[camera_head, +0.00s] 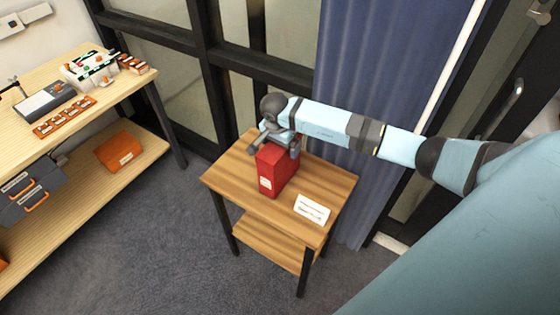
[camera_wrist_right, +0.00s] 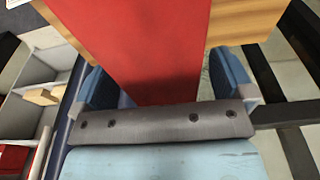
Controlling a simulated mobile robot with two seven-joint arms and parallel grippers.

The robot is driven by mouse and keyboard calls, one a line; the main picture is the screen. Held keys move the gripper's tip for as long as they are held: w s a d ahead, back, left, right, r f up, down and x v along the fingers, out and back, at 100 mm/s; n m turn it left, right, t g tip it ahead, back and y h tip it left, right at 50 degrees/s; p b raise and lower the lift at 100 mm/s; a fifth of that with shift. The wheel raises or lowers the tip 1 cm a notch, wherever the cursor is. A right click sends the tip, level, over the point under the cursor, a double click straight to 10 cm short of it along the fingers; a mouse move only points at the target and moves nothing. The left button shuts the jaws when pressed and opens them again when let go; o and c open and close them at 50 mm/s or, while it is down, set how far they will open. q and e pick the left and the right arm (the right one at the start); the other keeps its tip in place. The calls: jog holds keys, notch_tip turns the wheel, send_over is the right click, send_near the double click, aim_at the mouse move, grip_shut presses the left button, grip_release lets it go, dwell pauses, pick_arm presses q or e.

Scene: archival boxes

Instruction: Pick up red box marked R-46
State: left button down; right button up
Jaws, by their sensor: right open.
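A red box (camera_head: 277,169) with a white label stands upright on the small wooden table (camera_head: 330,187). The label's writing is too small to read. My right gripper (camera_head: 278,147) is at the back of the box, with its fingers around the box's upper part. In the right wrist view, the red box (camera_wrist_right: 145,50) lies between the two blue-padded fingers of the right gripper (camera_wrist_right: 160,90). The fingers are open, with a gap visible on the right side. My left gripper is not in view.
A white card (camera_head: 312,208) lies on the small table's front right. A workbench (camera_head: 135,85) at left bears trays and small parts. Glazed frames and a blue curtain (camera_head: 390,60) stand close behind the table.

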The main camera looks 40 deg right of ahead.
jog(key=c, duration=1.6)
jog(key=shift+r, duration=0.15)
jog(key=shift+c, duration=0.2)
